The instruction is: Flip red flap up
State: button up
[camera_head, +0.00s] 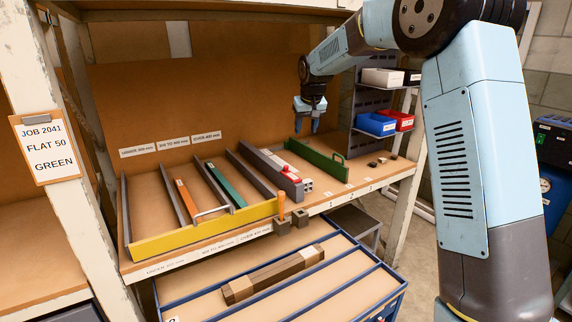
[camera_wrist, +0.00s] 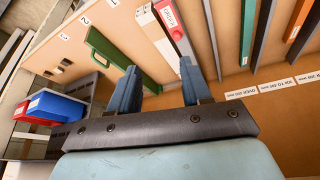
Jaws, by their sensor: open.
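The red piece (camera_head: 291,177) lies along the top of a pale grey block on the shelf, between a long dark grey divider (camera_head: 262,172) and a green board (camera_head: 318,160). In the wrist view the red piece (camera_wrist: 170,18) is near the top edge, with a white label on it. I cannot tell where it hinges. My gripper (camera_head: 309,116) is open and empty, above the back of the shelf and apart from the red piece. In the wrist view the gripper (camera_wrist: 158,72) has its fingers spread, with the green board (camera_wrist: 118,55) beyond the left finger.
Orange (camera_head: 185,200) and green bars (camera_head: 227,185) lie between dividers. Blue (camera_head: 376,124) and red bins (camera_head: 400,119) stand at the right. Dark blocks (camera_head: 282,226) and an orange handle (camera_head: 281,205) are at the front edge.

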send_near(286, 166)
jog(key=x, duration=0.8)
jog(key=shift+w, duration=0.1)
jog(key=shift+c, duration=0.4)
grip_shut()
